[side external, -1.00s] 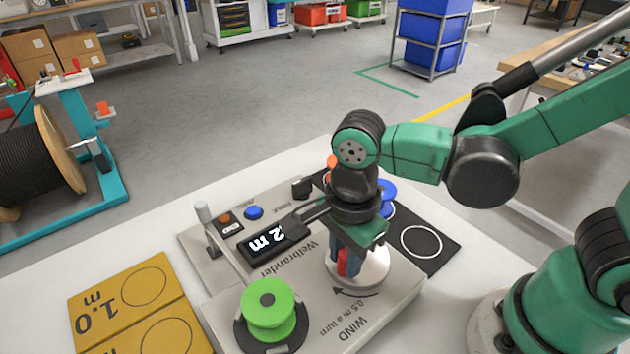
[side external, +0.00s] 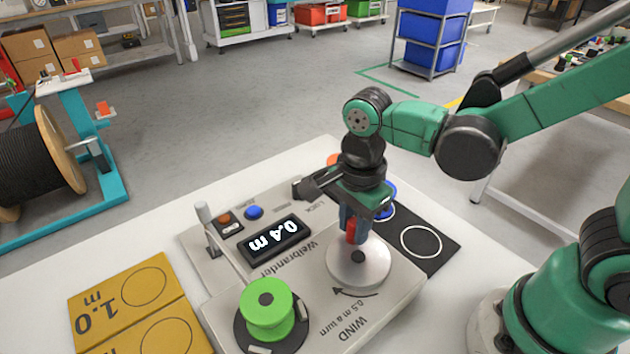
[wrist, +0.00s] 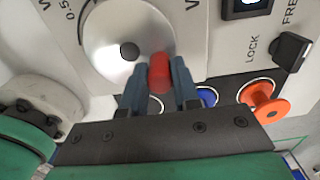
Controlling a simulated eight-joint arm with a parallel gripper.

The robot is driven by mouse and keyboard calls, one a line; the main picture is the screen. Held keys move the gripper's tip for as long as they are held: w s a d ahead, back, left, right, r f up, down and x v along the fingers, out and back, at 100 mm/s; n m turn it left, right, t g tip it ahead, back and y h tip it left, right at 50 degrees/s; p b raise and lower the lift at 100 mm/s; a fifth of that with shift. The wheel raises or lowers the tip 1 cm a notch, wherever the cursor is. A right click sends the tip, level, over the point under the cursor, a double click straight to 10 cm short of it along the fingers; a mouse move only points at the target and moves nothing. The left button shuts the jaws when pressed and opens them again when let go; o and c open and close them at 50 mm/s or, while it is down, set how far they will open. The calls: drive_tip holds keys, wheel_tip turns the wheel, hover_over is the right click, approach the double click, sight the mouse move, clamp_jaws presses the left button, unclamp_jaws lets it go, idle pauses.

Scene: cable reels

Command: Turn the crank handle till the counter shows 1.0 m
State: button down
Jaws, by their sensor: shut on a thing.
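The winding machine (side external: 308,298) stands on the white table. Its counter (side external: 274,240) reads 0.4 m. The silver crank disc (side external: 358,262) sits on the machine's right part, beside the words "WIND 0.5 m a turn". The red crank handle (side external: 351,231) stands at the disc's far side. My gripper (side external: 353,226) is shut on the handle from above. The wrist view shows the red handle (wrist: 160,72) between both fingers, at the edge of the disc (wrist: 122,42). A green reel (side external: 267,308) sits on the machine's near left corner.
A yellow mat (side external: 128,303) marked 1.0 m lies at the left. A black mat (side external: 441,262) with circles lies right of the machine, with a blue reel (wrist: 206,97) and an orange reel (wrist: 264,103). The lock knob (wrist: 292,50) stands near the counter.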

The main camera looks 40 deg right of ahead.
sight(338, 263)
drive_tip(key=shift+s+d, duration=0.75)
drive_tip(key=shift+s, duration=0.35)
drive_tip(key=shift+s+a, duration=0.25)
drive_tip(key=shift+s, duration=0.8)
drive_tip(key=shift+s+a, duration=0.5)
drive_tip(key=shift+a, duration=0.1)
drive_tip(key=shift+s+a, duration=0.1)
drive_tip(key=shift+a, duration=0.4)
drive_tip(key=shift+w+a, duration=0.15)
drive_tip(key=shift+a, duration=0.35)
drive_tip(key=shift+w+a, duration=0.15)
drive_tip(key=shift+a, duration=0.35)
drive_tip(key=shift+w+a, duration=0.45)
drive_tip(key=shift+w, duration=0.15)
drive_tip(key=shift+w+a, duration=0.1)
drive_tip(key=shift+w, duration=0.95)
drive_tip(key=shift+w+d, duration=1)
drive_tip(key=shift+d, duration=0.55)
drive_tip(key=shift+s+d, duration=0.25)
drive_tip(key=shift+d, duration=0.2)
drive_tip(key=shift+s+d, duration=0.2)
drive_tip(key=shift+d, duration=0.25)
drive_tip(key=shift+s+d, duration=0.35)
drive_tip(key=shift+s, duration=0.1)
drive_tip(key=shift+s+d, duration=0.15)
drive_tip(key=shift+s, duration=0.4)
drive_tip(key=c, duration=0.7)
unclamp_jaws()
